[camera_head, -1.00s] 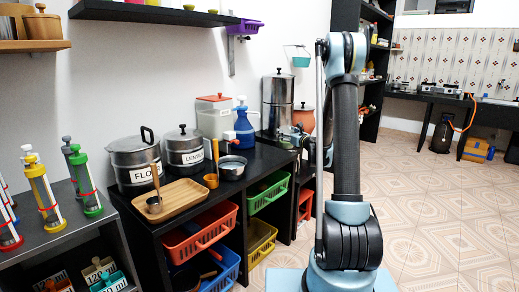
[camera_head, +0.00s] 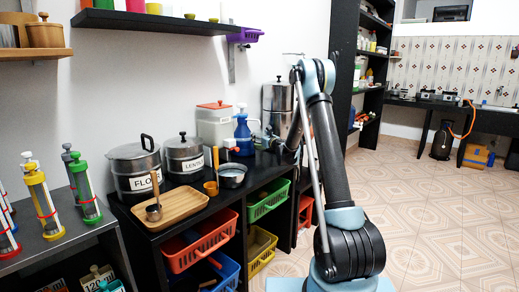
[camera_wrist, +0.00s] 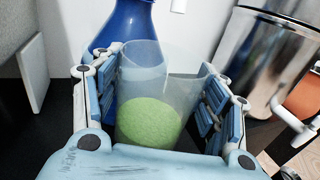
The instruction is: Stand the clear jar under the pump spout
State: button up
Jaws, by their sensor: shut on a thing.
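The clear jar (camera_wrist: 165,70), see-through and green in its lower part, stands roughly upright between the fingers of my gripper (camera_wrist: 158,95) in the wrist view. My gripper is shut on it. The blue pump bottle (camera_wrist: 122,24) is right behind the jar in that view, partly covered by it; its top is out of frame. In the head view the blue pump bottle (camera_head: 243,135) with its white pump top (camera_head: 241,108) stands on the black counter. My gripper (camera_head: 272,142) is small there, just right of the bottle. I cannot make out the jar there.
A steel cylinder (camera_head: 279,104) stands behind my arm; it also fills the wrist view's right side (camera_wrist: 275,65). A pot (camera_head: 232,174), a white red-lidded canister (camera_head: 214,126) and a wooden tray (camera_head: 172,208) sit left of the gripper. Counter room around the bottle is tight.

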jog(key=shift+f, duration=2.75)
jog(key=shift+w+a+f, duration=0.1)
jog(key=shift+f, duration=0.1)
jog(key=o, duration=1.3)
